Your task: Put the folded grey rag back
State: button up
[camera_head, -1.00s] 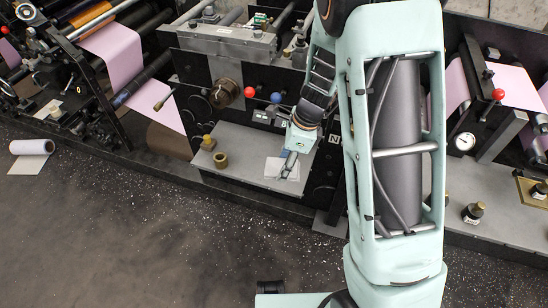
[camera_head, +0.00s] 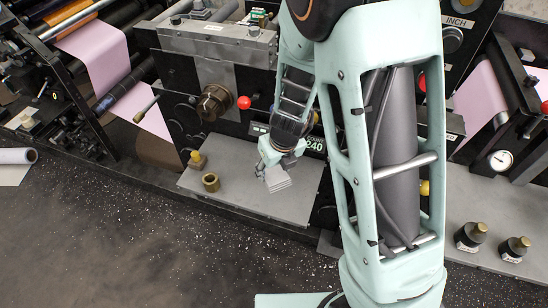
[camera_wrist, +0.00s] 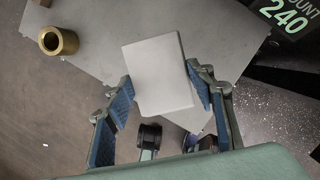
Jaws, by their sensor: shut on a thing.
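The folded grey rag (camera_head: 279,179) is a pale, flat, layered square over the right part of the grey shelf (camera_head: 235,195) of the press. My gripper (camera_head: 266,172) is shut on it. In the wrist view the rag (camera_wrist: 158,75) sits between the two blue-padded fingers of my gripper (camera_wrist: 162,92), one at each side. It looks tilted in the head view. I cannot tell how far it is above the shelf.
A brass ring (camera_head: 210,182) and a brass-topped fitting (camera_head: 197,160) stand on the shelf's left part. A counter reading 240 (camera_head: 314,146) is behind, near the arm. Dark bottles (camera_head: 471,236) stand at the right. The shelf's front middle is clear.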

jog(key=shift+f+b, duration=3.5)
jog(key=shift+b, duration=0.5)
jog(key=shift+f+b, duration=0.4)
jog(key=shift+f, duration=0.2)
jog(key=o, duration=1.1)
jog(key=shift+r, duration=0.1)
